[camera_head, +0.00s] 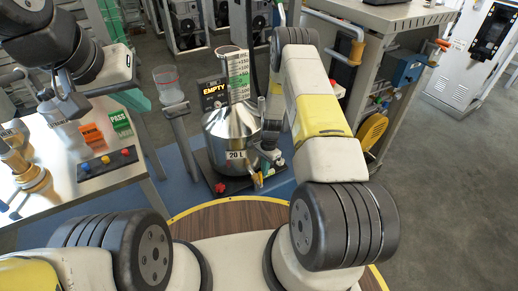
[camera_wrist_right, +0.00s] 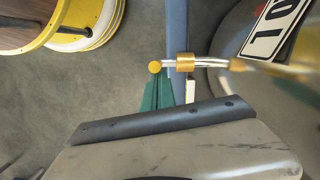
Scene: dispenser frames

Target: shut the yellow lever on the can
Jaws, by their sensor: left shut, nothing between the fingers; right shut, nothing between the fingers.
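The can (camera_head: 228,135) is a shiny metal vessel labelled 20 L, standing on a dark base. In the right wrist view its curved side (camera_wrist_right: 296,105) is at the right. A metal stem with a brass collar (camera_wrist_right: 184,60) and a yellow round end (camera_wrist_right: 155,67) reaches left from it. Yellow parts, seemingly the lever (camera_head: 257,181), show low at the can's right side in the head view. My right gripper (camera_wrist_right: 162,90) is shut and empty, its green fingers just below the yellow end; contact is unclear. My left gripper (camera_head: 138,103) is shut and empty, away from the can.
A table (camera_head: 62,170) with PASS tags, a button box (camera_head: 107,163) and brass fittings is at the left. A cart (camera_head: 375,60) is at the right. Floor further right is clear.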

